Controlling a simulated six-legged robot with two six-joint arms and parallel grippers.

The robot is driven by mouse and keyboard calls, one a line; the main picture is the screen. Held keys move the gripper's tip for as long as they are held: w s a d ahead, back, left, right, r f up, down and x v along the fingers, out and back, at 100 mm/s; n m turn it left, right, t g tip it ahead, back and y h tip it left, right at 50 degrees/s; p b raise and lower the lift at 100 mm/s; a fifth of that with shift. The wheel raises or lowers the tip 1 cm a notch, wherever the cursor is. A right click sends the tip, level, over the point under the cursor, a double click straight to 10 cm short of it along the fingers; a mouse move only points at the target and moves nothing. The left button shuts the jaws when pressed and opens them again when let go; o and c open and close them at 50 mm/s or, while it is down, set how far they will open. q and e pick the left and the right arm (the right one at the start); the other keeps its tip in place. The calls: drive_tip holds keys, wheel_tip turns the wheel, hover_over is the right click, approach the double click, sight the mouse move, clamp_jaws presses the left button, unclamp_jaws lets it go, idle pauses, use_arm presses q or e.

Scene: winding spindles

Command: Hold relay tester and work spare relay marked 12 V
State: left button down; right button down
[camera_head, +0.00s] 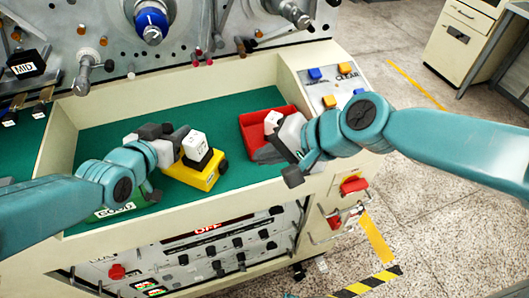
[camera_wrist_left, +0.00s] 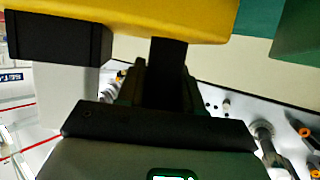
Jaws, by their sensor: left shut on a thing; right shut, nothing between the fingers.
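A yellow device (camera_head: 199,177), which looks like the relay tester, carries a black block (camera_head: 205,161) and a white block (camera_head: 194,146) on top. My left gripper (camera_head: 178,160) is shut on it from the left. In the left wrist view the yellow body (camera_wrist_left: 170,18) fills the top edge, with my left fingers (camera_wrist_left: 165,70) directly under it. My right gripper (camera_head: 278,155) is shut and empty at the front of a red tray (camera_head: 255,128). A small white block (camera_head: 272,118), perhaps a relay, shows at the tray beside it. No 12 V marking is readable.
The green-floored recess (camera_head: 125,117) has clear room behind the grippers, with a pale raised rim around it. A black block marked MID (camera_head: 26,64) stands at left. Blue and orange buttons (camera_head: 314,73) are at right. Spindles (camera_head: 150,22) project from the back panel.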

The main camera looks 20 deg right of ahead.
idle(0.6)
use_arm(q)
drive_tip(key=c, duration=0.7)
unclamp_jaws()
drive_tip(key=shift+w+a, duration=0.1)
drive_tip(key=shift+o, duration=0.2)
drive_tip(key=shift+s+r, duration=0.1)
drive_tip(key=shift+s, duration=0.1)
drive_tip(key=v, duration=1.1)
drive_tip(key=shift+s+a, duration=0.2)
drive_tip(key=shift+s, duration=0.1)
